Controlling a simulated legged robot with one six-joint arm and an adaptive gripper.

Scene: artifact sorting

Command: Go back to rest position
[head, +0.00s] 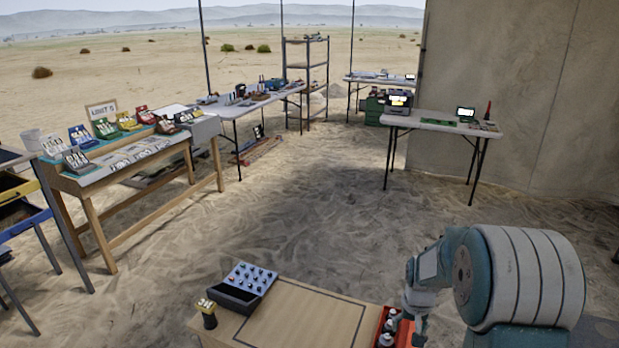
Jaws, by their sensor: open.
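My arm reaches in from the lower right, with its large grey and teal joint in front. My gripper (418,336) points down at the bottom of the picture, at the right edge of the low wooden table (262,329). It is open and small in view, beside a red crate (377,338) with grey-capped items. I cannot tell whether it touches the crate. I see nothing held in it.
On the low table stand a dark tray (234,297) with a studded panel and a small yellow-topped item (207,313). A wooden bench (130,160) is at left, folding tables (440,122) behind. Sandy floor (310,200) between is clear.

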